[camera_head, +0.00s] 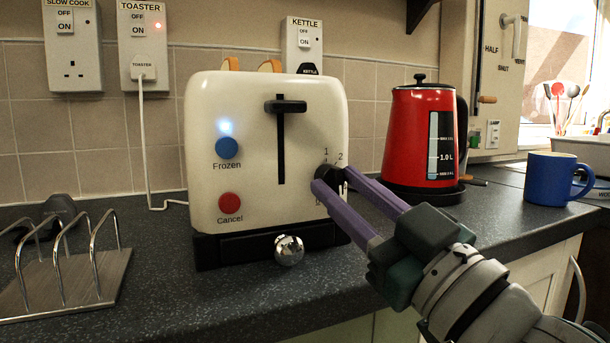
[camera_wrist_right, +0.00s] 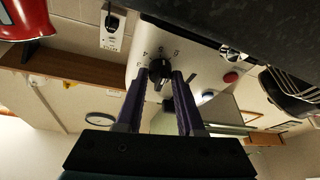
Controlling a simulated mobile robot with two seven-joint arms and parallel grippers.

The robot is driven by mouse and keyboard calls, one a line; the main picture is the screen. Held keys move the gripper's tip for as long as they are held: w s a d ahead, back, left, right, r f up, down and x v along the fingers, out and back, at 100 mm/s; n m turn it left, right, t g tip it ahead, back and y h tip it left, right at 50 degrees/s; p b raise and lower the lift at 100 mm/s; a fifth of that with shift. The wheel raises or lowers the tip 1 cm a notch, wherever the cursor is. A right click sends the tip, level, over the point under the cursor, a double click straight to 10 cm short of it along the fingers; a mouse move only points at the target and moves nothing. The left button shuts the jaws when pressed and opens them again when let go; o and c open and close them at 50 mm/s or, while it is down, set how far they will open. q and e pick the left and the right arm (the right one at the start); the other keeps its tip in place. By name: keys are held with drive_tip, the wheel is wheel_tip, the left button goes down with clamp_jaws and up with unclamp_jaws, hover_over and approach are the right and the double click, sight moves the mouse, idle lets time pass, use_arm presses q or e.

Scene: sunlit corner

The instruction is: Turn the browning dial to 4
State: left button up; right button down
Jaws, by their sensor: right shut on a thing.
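The cream toaster (camera_head: 255,130) stands on the counter, with bread tops showing above its slots. Its black browning dial (camera_head: 326,174) is low on the right of the front, with small numbers around it, 1 and 2 legible above. My right gripper (camera_head: 335,181) has its purple fingers shut on the dial, one on either side. The dial (camera_wrist_right: 159,72) also shows between the fingers in the wrist view, with a pale mark on it. Fingers partly cover the scale, and I cannot tell which number the dial points to. My left gripper is out of view.
A blue Frozen button (camera_head: 227,148), lit above, and a red Cancel button (camera_head: 229,203) are on the toaster's left. The black lever (camera_head: 285,106) is up. A red kettle (camera_head: 408,140) and blue mug (camera_head: 552,179) stand right; a toast rack (camera_head: 70,275) is front left.

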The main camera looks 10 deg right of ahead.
drive_tip(key=n+g+p, duration=0.1)
drive_tip(key=n, duration=0.1)
drive_tip(key=n+g+y+p, duration=0.1)
drive_tip(key=n, duration=0.2)
drive_tip(key=n+y+p, duration=0.1)
drive_tip(key=n, duration=0.1)
drive_tip(key=shift+d+r+g+p, duration=0.2)
drive_tip(key=shift+r+g+p, duration=0.15)
drive_tip(key=shift+r+g, duration=0.05)
drive_tip(key=n+g+p, duration=0.1)
drive_tip(key=n+p, duration=0.1)
drive_tip(key=n, duration=0.2)
drive_tip(key=shift+n+g+p, duration=0.6)
drive_tip(key=shift+n+p, duration=0.3)
drive_tip(key=shift+n, duration=0.1)
drive_tip(key=c, duration=0.5)
unclamp_jaws()
drive_tip(key=shift+c, duration=0.2)
